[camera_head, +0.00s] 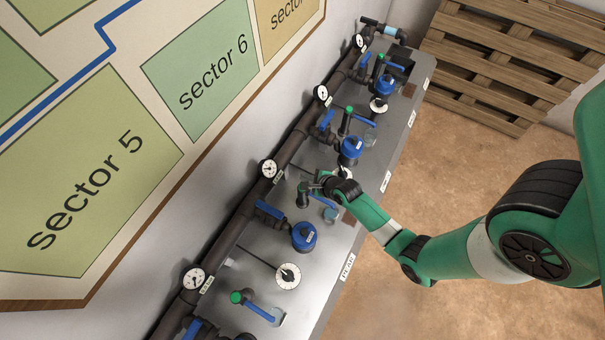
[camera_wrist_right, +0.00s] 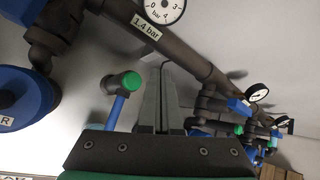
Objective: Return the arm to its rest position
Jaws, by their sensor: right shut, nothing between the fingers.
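My right arm, green and grey, comes in from the right in the head view. Its dark gripper (camera_head: 312,186) is over the metal bench beside the dark manifold pipe (camera_head: 294,142). In the right wrist view the two fingers of the right gripper (camera_wrist_right: 161,92) are together with nothing between them. A green-capped valve with a blue lever (camera_wrist_right: 118,106) stands just left of the fingers; I cannot tell whether they touch. My left gripper is out of view.
Pressure gauges (camera_head: 268,168) line the pipe along the wall. Blue round units (camera_head: 304,236) and blue-levered valves (camera_head: 260,308) stand on the metal bench (camera_head: 318,282). A wooden pallet (camera_head: 510,62) leans at the back right. The floor (camera_head: 455,165) between is clear.

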